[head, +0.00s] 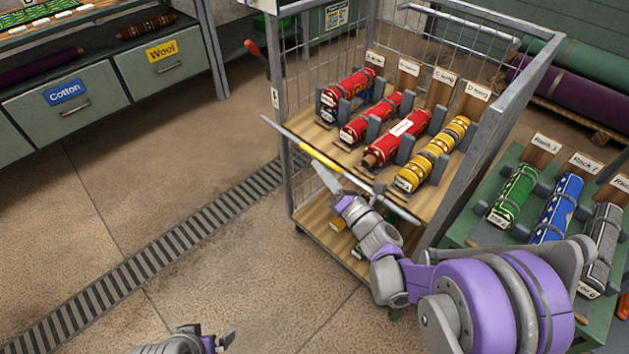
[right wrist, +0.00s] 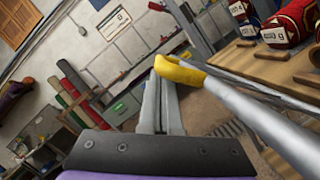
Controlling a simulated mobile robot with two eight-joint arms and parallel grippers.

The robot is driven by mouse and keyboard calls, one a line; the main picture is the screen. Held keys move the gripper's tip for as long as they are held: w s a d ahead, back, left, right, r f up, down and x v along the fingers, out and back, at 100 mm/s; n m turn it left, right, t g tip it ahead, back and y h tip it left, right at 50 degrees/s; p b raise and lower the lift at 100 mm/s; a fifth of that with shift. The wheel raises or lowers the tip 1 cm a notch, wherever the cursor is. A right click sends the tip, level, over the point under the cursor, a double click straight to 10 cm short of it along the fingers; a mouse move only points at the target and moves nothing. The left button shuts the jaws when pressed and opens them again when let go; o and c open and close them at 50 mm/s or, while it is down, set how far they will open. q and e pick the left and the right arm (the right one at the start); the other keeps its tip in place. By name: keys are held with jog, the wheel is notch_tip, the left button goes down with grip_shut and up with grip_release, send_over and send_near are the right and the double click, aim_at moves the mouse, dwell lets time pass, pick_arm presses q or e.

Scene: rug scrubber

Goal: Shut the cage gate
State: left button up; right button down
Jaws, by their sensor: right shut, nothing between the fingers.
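The cage cart (head: 456,212) stands right of centre, with rolled rugs on its upper shelf. A slim grey and yellow bar (head: 292,137), apparently the cage gate, slants across its front. The bar's left end sticks out past the left front post. My right gripper (head: 324,174) is shut and empty, just in front of and below the bar. In the right wrist view a yellow piece (right wrist: 180,72) on a grey bar (right wrist: 262,117) is close beside the shut fingertips; contact cannot be told. My left gripper (head: 228,341) shows only partly at the bottom edge; its jaws are unclear.
Drawers marked Cotton (head: 67,92) and Wool (head: 162,52) stand at the left. A green rack (head: 476,236) with rolled rugs is close to the cart's right side. A floor grate (head: 150,258) runs left of the cart, where the floor is open.

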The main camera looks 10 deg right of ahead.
jog(key=w+d+r+m, duration=0.1)
jog(key=d, duration=0.1)
jog(key=w+d+r+m+p, duration=0.1)
jog(key=w+d+r+m, duration=0.1)
jog(key=w+d+r+m+h, duration=0.1)
jog(key=d+m, duration=0.1)
jog(key=shift+w+r+p, duration=0.15)
jog(key=shift+p, duration=0.2)
pick_arm(q)
jog(key=shift+r, duration=1.45)
pick_arm(e)
jog(key=shift+w+d+r, duration=0.25)
jog(key=shift+w+d, duration=0.45)
jog(key=shift+d, duration=0.2)
pick_arm(q)
jog(key=shift+s, duration=0.1)
